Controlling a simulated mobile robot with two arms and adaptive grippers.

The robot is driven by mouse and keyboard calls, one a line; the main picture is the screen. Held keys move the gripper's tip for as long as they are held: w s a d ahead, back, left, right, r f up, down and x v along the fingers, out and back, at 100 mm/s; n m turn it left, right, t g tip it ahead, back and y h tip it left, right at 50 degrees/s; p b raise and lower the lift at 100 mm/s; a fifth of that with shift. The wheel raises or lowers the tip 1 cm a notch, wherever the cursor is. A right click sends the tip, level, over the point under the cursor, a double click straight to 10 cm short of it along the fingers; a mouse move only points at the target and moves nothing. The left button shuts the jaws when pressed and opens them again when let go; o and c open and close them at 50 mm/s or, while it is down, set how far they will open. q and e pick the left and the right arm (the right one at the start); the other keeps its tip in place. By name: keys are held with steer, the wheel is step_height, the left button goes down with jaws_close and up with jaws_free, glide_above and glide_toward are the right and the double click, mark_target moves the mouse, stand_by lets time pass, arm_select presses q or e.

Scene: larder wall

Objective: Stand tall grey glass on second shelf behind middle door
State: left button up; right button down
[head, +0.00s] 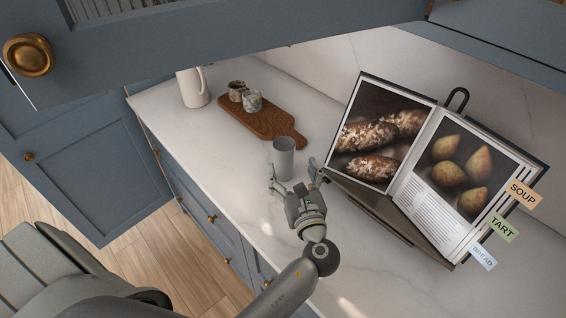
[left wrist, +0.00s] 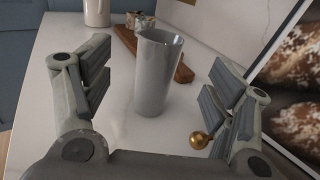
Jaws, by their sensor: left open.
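The tall grey glass (head: 283,158) stands upright on the white counter in the head view. It also shows in the left wrist view (left wrist: 155,75), centred between the fingers and a little beyond them. My left gripper (head: 292,183) is open and empty, just on the near side of the glass, its fingers pointing at it. In the left wrist view its two fingers (left wrist: 160,95) are spread wide on either side of the glass. Blue cabinet fronts with a brass knob (head: 28,55) cross the top of the head view. The shelves behind the middle door cannot be made out. My right gripper is not in view.
A cookbook (head: 432,165) stands on a dark stand right of the gripper, close to it. A wooden board (head: 277,124) with two speckled cups (head: 245,97) lies behind the glass. A white pitcher (head: 192,88) stands far left. The counter left of the glass is clear.

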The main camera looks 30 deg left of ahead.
mark_target(287, 155)
arm_select(q)
steer(key=x, duration=0.4)
steer(key=shift+b, duration=0.3)
steer(key=shift+w+a+b, duration=0.3)
steer(key=shift+w+a, duration=0.1)
steer(key=shift+w, duration=0.1)
steer(key=b+x, duration=0.1)
steer(key=x, duration=0.2)
steer(key=shift+w+a, duration=0.15)
steer(key=shift+w, duration=0.05)
steer(key=shift+w+a, duration=0.25)
steer(key=shift+w, duration=0.05)
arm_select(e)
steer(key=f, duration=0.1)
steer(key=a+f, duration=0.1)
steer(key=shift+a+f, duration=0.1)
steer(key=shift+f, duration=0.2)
arm_select(q)
steer(key=shift+s+r, duration=0.1)
steer(key=shift+c, duration=0.4)
steer(key=shift+d, duration=0.1)
steer(key=shift+c, duration=1.1)
steer(key=c, duration=1.2)
jaws_close()
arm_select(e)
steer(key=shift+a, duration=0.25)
